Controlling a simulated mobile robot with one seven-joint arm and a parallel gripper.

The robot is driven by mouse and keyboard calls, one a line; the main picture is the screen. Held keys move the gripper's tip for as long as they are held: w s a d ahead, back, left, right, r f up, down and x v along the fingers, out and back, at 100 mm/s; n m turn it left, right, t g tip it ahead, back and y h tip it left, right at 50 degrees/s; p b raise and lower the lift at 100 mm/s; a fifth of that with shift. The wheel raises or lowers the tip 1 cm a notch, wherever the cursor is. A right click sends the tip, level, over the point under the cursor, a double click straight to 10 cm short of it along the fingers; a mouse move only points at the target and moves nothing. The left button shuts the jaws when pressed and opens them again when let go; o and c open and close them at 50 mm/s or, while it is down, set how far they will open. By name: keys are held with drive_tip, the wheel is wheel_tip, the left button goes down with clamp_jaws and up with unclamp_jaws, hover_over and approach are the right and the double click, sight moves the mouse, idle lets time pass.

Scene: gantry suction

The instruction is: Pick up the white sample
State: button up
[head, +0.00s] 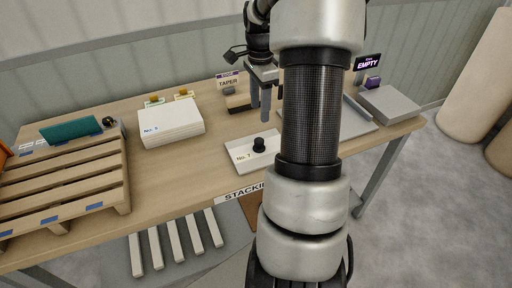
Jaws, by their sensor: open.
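Two white things lie on the wooden table, and I cannot tell which is the white sample. One is a thin white plate (241,148) marked "No. 7" with a black knob (259,145) on top, near the table's front edge. The other is a thick white stack (171,124) marked with a blue number, farther left. My gripper (260,108) is open and empty, its fingers pointing down above the table behind the "No. 7" plate. My arm hides part of the table to the right.
A wooden pallet (62,187) with a teal block (71,131) stands at the left. A grey tray (358,122), a grey slab (391,103) and an "EMPTY" sign (368,63) are at the right.

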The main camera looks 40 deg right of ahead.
sight(259, 140)
wheel_tip(259, 140, down, 12)
drive_tip(key=shift+f, duration=0.15)
clamp_jaws()
idle(0.5)
